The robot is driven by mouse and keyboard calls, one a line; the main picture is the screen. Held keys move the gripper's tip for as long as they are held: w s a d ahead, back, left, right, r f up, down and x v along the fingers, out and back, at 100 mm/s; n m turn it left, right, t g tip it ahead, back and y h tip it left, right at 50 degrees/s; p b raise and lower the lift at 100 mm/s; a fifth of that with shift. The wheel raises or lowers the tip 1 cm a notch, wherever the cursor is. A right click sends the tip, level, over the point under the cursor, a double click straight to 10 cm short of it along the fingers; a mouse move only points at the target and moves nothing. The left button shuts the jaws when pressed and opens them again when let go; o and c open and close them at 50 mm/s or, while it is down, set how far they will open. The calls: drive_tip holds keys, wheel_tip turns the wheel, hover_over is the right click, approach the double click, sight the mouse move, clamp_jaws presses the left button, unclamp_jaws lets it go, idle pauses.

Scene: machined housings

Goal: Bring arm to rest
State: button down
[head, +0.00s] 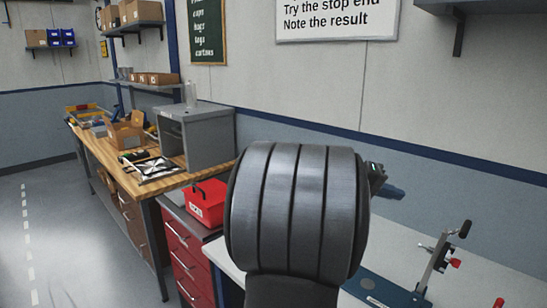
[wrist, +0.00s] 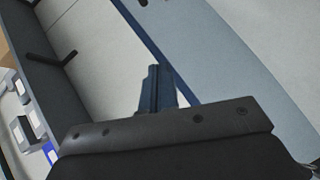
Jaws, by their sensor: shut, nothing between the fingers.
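My gripper (wrist: 157,88) points up and away in the wrist view, with its dark blue-grey fingers together and nothing between them.
The white bench (head: 476,273) carries a blue fixture (head: 385,291) with an upright, black-knobbed lever clamp (head: 437,260). A red toolbox (head: 207,203) stands on a red drawer cabinet (head: 190,262). Behind is a wooden workbench (head: 98,149) with a grey box (head: 210,140). A shelf (wrist: 48,72) shows at the wrist view's left.

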drive_tip(key=w+a+f+n+t+h, duration=0.1)
drive_tip(key=w+a+f+n+t, duration=0.1)
drive_tip(key=w+f+n+t, duration=0.1)
drive_tip(key=w+a+f+n+t+h, duration=0.1)
drive_tip(key=w+a+f+n+t, duration=0.2)
drive_tip(key=f+n, duration=0.5)
drive_tip(key=shift+w+a+f+h, duration=0.2)
drive_tip(key=shift+w+f+h, duration=0.2)
drive_tip(key=shift+w+f, duration=0.45)
